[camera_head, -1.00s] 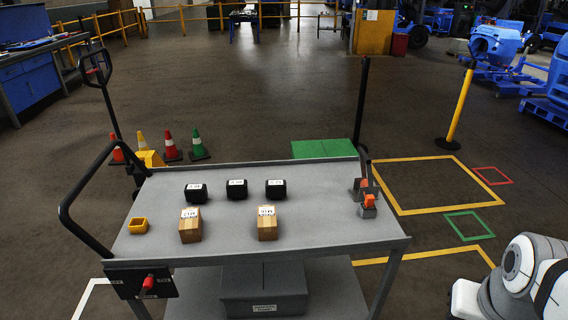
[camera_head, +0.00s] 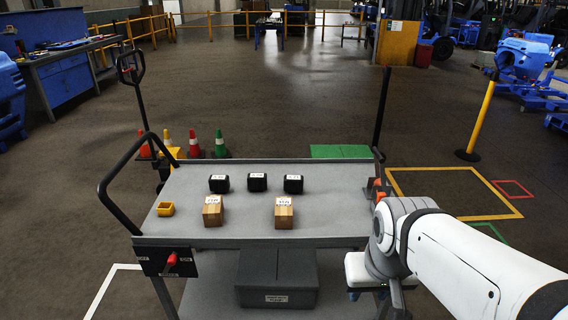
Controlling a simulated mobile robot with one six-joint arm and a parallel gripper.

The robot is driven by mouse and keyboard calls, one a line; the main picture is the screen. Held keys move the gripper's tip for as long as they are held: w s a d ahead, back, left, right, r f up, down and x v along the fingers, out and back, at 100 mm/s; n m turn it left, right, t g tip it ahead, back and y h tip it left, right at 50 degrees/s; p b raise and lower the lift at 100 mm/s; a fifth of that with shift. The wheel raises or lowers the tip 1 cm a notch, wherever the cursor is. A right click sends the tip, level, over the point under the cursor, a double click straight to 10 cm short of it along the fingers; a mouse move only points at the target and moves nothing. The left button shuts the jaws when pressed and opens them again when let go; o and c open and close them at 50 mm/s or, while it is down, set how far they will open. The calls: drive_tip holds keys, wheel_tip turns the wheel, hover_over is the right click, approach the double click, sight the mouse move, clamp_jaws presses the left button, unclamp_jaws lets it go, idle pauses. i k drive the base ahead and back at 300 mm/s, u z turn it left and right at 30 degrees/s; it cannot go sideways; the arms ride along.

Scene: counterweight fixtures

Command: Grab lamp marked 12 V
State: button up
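I cannot pick out the lamp marked 12 V. Three black blocks with white labels stand in a row on the grey cart top (camera_head: 330,203): left (camera_head: 219,184), middle (camera_head: 257,182) and right (camera_head: 293,185). Their print is too small to read. In front of them stand two tan boxes with white labels, one on the left (camera_head: 212,213) and one on the right (camera_head: 284,215), also unreadable. My white arm reaches in from the right, over the cart's front right corner. My gripper's fingers do not show.
A dark grey box (camera_head: 277,280) is on the lower shelf. A black handle (camera_head: 122,187) rises at the left.

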sight(292, 183)
drive_tip(key=z, duration=0.05)
drive_tip(key=i, duration=1)
drive_tip(key=u, duration=0.05)
